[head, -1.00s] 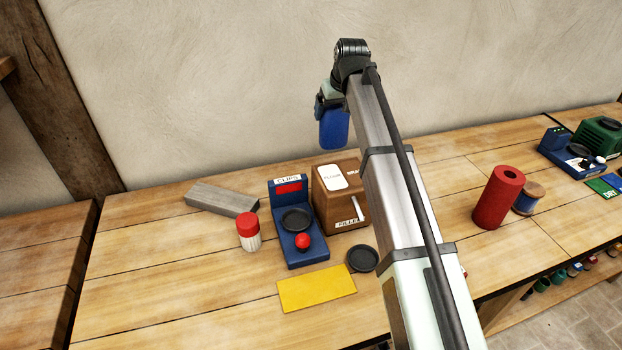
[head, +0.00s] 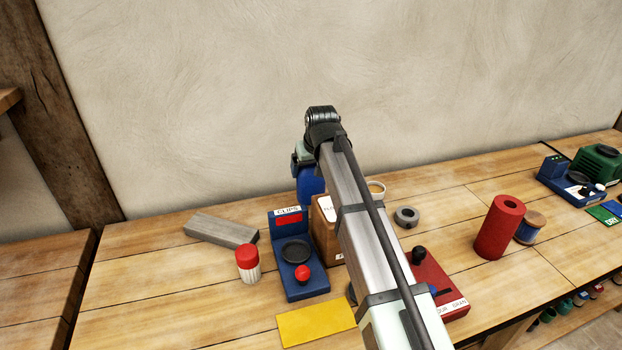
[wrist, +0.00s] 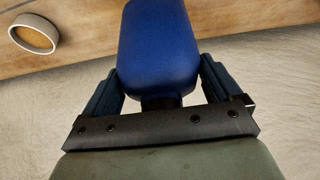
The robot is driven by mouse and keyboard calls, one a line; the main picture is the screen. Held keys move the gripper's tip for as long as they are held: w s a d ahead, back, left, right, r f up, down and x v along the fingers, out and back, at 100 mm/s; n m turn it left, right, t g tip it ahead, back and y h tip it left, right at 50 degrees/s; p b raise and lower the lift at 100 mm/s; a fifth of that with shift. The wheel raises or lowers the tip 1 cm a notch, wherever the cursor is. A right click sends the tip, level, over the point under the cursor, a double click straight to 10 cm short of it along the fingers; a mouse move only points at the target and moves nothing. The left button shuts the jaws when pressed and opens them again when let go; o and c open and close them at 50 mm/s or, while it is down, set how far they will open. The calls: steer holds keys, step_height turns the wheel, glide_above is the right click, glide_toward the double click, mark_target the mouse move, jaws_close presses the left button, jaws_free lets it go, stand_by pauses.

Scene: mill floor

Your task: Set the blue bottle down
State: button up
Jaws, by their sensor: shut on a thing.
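The blue bottle (head: 311,180) is held by my gripper (head: 304,160) near the back of the workbench (head: 150,285). In the head view my arm and the wooden box hide part of the bottle, and I cannot tell whether its base touches the bench. In the wrist view the bottle (wrist: 160,55) sits between the two dark fingers of my gripper (wrist: 160,88), which is shut on it.
The blue CLIPS device (head: 305,285) and wooden box (head: 325,235) stand close by. A grey block (head: 220,230), red-capped shaker (head: 247,265) and yellow mat (head: 315,322) lie left and in front. A red device (head: 440,285), grey ring (head: 406,216) and red cylinder (head: 498,228) are right.

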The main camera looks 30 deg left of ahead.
mark_target(311, 177)
steer(key=shift+f, duration=1.75)
steer(key=o, duration=1.6)
steer(key=shift+f, duration=0.15)
steer(key=v, duration=1.2)
